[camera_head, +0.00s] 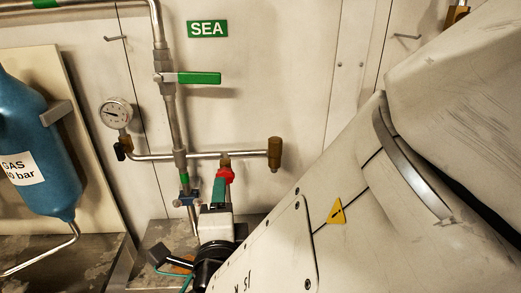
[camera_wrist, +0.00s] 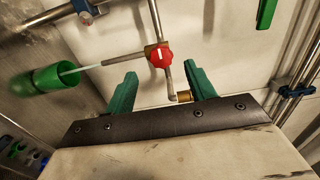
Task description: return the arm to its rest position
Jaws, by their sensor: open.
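My gripper (camera_wrist: 161,80) is open, its two green fingers spread apart with nothing held between them. The red valve knob (camera_wrist: 160,55) with a white mark sits beyond the fingertips in the wrist view, close to them. In the head view my gripper (camera_head: 219,187) is near the red knob (camera_head: 226,175) on the pipe. Only part of the green fingers shows there. My arm fills the right foreground of the head view and hides much of what is behind it.
A green cup (camera_wrist: 55,78) is at the left in the wrist view, with a pale thin streak between it and the valve. A pressure gauge (camera_head: 116,113), a green-handled valve (camera_head: 198,78) and a blue gas cylinder (camera_head: 38,150) are left of my arm.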

